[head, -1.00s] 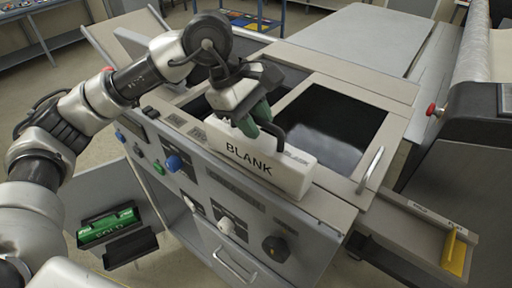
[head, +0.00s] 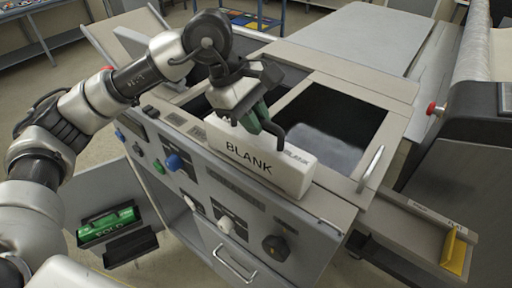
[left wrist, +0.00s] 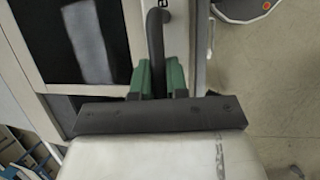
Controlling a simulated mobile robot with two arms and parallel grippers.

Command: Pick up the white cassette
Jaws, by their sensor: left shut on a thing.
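The white cassette (head: 240,160), a long block marked BLANK, sits upright along the front edge of the machine's top (head: 335,190). Its dark handle (head: 283,133) rises from the top. My left gripper (head: 262,122) comes down from above with green fingers shut on the handle. In the left wrist view the green fingers (left wrist: 159,78) are on both sides of the dark handle (left wrist: 156,35). Little of the cassette body can be made out there. I cannot tell any gap under the cassette. My right gripper is not in view.
A dark glossy window (head: 330,125) lies behind the cassette. Knobs (head: 275,248) line the front panel. A green cassette (head: 108,223) sits in a low holder at left. A drawer with a yellow piece (head: 455,250) sticks out at right, near a dark roller machine (head: 470,150).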

